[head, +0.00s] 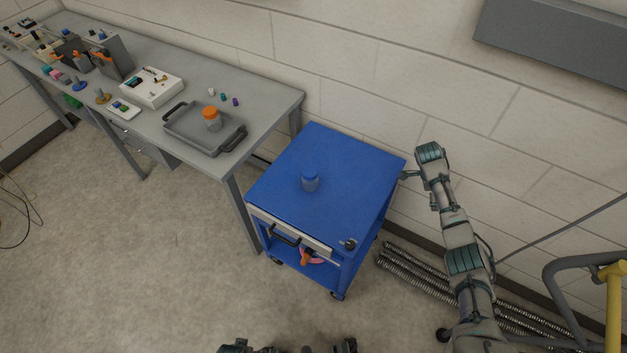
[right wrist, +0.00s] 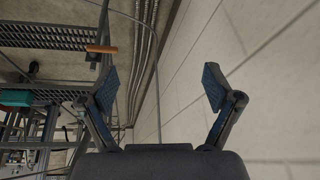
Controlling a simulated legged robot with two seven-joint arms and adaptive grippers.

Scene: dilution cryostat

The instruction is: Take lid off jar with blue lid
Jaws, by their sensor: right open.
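A grey bench (head: 270,95) stands to the left, with a grey tray (head: 180,128) holding a jar with an orange lid (head: 211,119). A yellow post (head: 614,310) stands at lower right.

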